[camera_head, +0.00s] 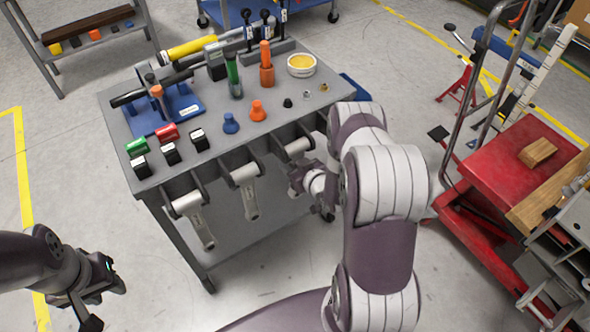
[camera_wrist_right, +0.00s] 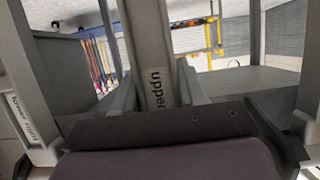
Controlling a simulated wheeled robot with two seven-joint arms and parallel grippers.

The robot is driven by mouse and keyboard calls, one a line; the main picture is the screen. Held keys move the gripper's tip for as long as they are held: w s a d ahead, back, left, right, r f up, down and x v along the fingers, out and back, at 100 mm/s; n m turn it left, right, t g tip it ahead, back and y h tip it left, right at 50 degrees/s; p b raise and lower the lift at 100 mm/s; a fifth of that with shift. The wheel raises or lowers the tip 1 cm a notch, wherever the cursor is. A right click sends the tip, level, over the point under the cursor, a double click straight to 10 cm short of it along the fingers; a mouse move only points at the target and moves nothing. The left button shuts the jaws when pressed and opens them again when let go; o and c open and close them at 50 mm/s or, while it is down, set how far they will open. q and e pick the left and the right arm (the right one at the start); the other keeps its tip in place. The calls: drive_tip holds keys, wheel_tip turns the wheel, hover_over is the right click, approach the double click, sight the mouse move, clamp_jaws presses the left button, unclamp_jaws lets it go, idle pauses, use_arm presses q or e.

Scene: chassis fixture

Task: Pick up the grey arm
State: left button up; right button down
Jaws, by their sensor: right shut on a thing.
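Grey arms hang from brackets on the front of the workbench: one at the left (camera_head: 194,215), one in the middle (camera_head: 246,185) and one at the right (camera_head: 296,148). My right gripper (camera_head: 303,180) is at the rightmost one, partly hidden by my own forearm. In the right wrist view, a grey arm labelled "upper" (camera_wrist_right: 157,75) stands between its fingers, and the gripper is shut on it. Another grey part labelled "lower right" (camera_wrist_right: 22,120) is at the left of that view. My left gripper (camera_head: 105,303) is empty, its fingers apart, away from the bench at lower left.
The grey workbench (camera_head: 262,128) carries coloured tools, plugs, small boxes and a round yellow-filled tub (camera_head: 301,66). A red cart (camera_head: 505,165) with a wooden block (camera_head: 537,152) stands at the right. Floor is clear left of the bench.

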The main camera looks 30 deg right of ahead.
drive_tip(key=shift+r, duration=0.15)
drive_tip(key=shift+w+r, duration=0.1)
drive_tip(key=shift+r, duration=0.15)
drive_tip(key=s+d+p, duration=0.1)
drive_tip(key=s, duration=1.7)
drive_tip(key=shift+d+r, duration=0.2)
drive_tip(key=shift+r, duration=0.2)
drive_tip(key=shift+r+p, duration=0.5)
drive_tip(key=shift+p, duration=0.25)
drive_tip(key=shift+s, duration=0.1)
